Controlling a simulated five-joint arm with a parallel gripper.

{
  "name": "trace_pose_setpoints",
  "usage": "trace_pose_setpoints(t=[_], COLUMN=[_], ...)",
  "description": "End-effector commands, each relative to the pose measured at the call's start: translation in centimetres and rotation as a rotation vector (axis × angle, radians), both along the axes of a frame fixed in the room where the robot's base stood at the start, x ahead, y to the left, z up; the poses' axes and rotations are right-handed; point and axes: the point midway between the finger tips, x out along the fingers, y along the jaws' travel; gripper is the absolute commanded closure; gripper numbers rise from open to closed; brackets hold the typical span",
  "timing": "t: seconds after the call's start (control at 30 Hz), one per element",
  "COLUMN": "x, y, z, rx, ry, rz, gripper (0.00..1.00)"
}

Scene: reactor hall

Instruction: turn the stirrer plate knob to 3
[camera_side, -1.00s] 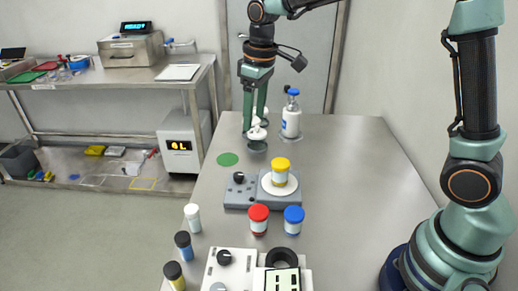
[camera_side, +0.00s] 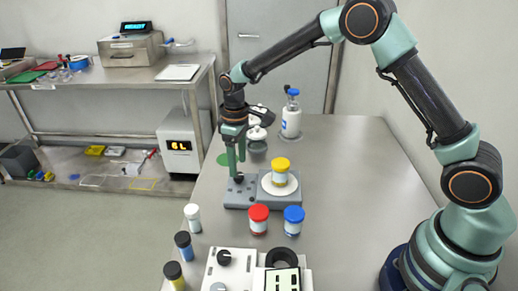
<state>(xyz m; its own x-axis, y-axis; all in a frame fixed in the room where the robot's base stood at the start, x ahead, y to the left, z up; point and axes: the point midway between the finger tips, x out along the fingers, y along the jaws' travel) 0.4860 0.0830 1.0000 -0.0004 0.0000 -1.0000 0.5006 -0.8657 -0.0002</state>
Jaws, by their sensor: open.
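The grey stirrer plate (camera_side: 262,200) lies on the steel table, with a round white top at its right and a dark knob (camera_side: 239,178) at its left. A yellow-capped jar (camera_side: 281,168) stands on the white top. My gripper (camera_side: 236,172) points down with its green fingers at the knob. It is open, and its tips are just above or beside the knob; I cannot tell whether they touch it. The knob is partly hidden by the fingers, and its setting is too small to read.
A red-capped jar (camera_side: 258,221) and a blue-capped jar (camera_side: 293,221) stand just in front of the plate. A blue-capped bottle (camera_side: 291,120) and a white-knobbed dark pot (camera_side: 257,146) stand behind. A white device (camera_side: 235,262) sits at the front. The table's right side is clear.

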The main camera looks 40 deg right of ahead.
Motion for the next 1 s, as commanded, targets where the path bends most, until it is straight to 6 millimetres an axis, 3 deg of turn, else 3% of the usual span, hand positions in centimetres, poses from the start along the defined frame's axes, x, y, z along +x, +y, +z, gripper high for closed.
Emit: trace_pose_setpoints(t=[0.23, 0.6, 0.63, 0.8, 1.0], x=[0.0, 0.0, 0.0, 0.0, 0.0], y=[0.0, 0.0, 0.0, 0.0, 0.0], z=[-3.0, -3.5, -3.5, -3.5, -3.5], rx=[0.0, 0.001, 0.001, 0.001, 0.0], ry=[0.001, -0.001, -0.001, -0.001, 0.0], rz=[0.0, 0.0, 0.0, 0.0, -0.005], gripper=[0.34, 0.34, 0.38, 1.0, 1.0])
